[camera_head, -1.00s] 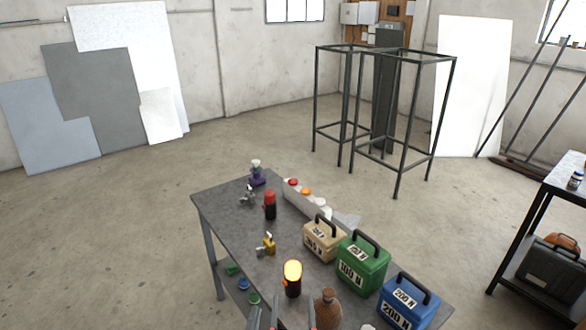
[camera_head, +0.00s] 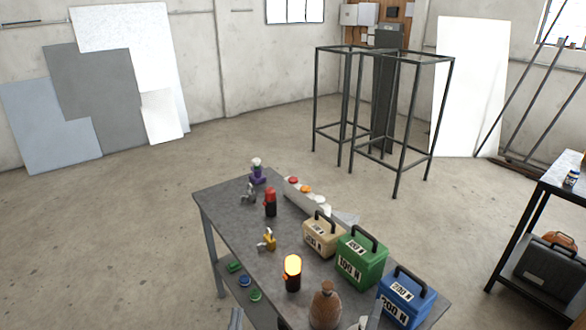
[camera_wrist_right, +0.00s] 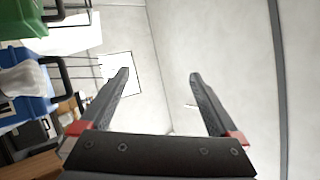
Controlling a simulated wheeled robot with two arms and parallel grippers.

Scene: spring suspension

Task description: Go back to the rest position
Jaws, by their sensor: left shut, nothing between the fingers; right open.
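My left gripper (camera_head: 236,319) shows only as a small grey tip at the bottom edge of the head view, beside the table's near left side. It is shut and empty. My right gripper (camera_wrist_right: 158,77) is open in the right wrist view, with nothing between its two dark fingers. Behind the fingers are pale wall and a bright window. The grey workbench (camera_head: 222,200) stands below and in front of me. In the head view most of both grippers is cut off by the bottom edge.
Beige (camera_head: 321,238), green (camera_head: 360,262) and blue (camera_head: 405,300) weight boxes stand along the bench's right side. Metal frames (camera_head: 400,120) stand behind. Floor left of the bench is clear.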

